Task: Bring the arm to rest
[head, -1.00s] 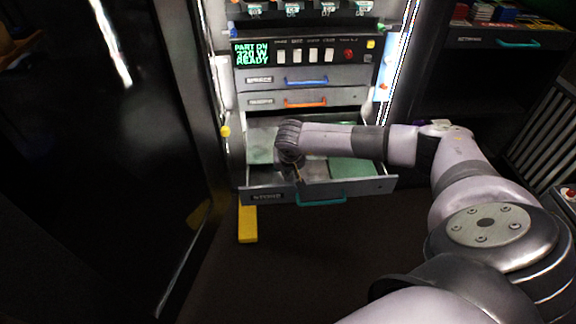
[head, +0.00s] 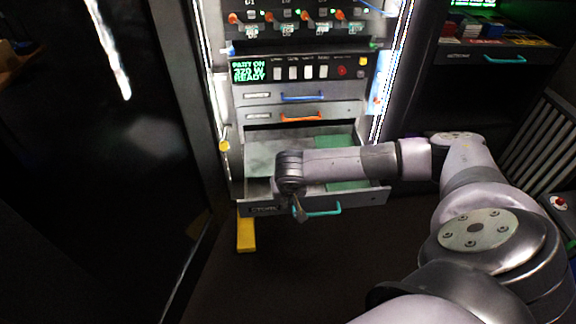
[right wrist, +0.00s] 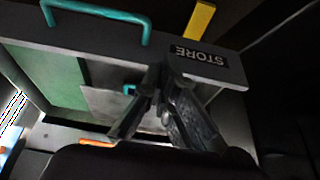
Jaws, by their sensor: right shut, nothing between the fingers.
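My right arm (head: 345,163) reaches in from the right in the head view, across the open drawer (head: 262,208) labelled STORE. My right gripper (head: 301,214) points down at the drawer's front panel, beside its teal handle (head: 325,210). In the right wrist view the right gripper (right wrist: 140,134) is shut and empty, with the drawer front (right wrist: 120,50) and teal handle (right wrist: 100,12) beyond it. I cannot tell whether the gripper touches the panel. My left gripper does not show.
Two shut drawers with a blue handle (head: 303,97) and an orange handle (head: 300,118) sit above, under a lit display (head: 249,70). A yellow block (head: 246,235) stands below left. A dark panel (head: 130,190) fills the left. Floor in front is clear.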

